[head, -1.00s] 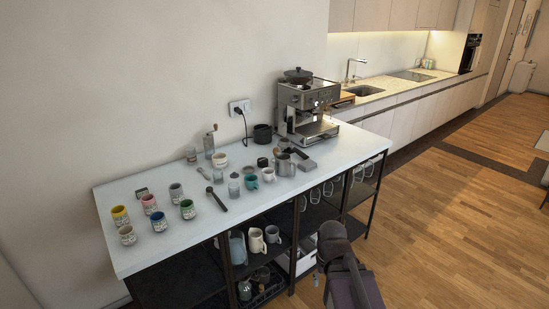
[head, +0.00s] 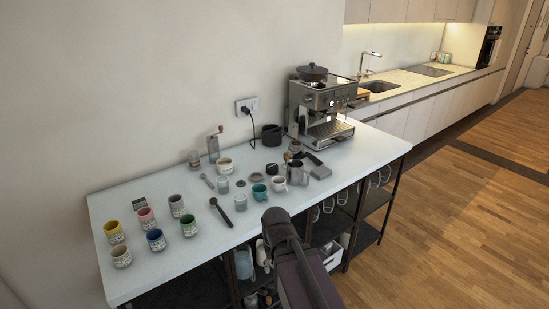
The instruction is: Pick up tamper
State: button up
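The small tools stand on the white tabletop (head: 180,252), mostly right of its middle. A small item with a brownish top (head: 287,156) beside the metal pitcher (head: 294,173) may be the tamper. A short black round item (head: 272,169) stands just left of the pitcher and could also be it; both are too small to tell. My dark arm rises at the bottom centre, in front of the table's front edge. My gripper's fingers do not show, and nothing held can be seen.
The espresso machine (head: 322,107) stands at the back right, with a black container (head: 271,135) beside it. Several colourful cups (head: 114,232) fill the left. Shelves with glassware are below.

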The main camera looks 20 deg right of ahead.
aim_at(287, 156)
jog(key=z, duration=0.05)
jog(key=i, duration=1.1)
jog(key=z, duration=0.45)
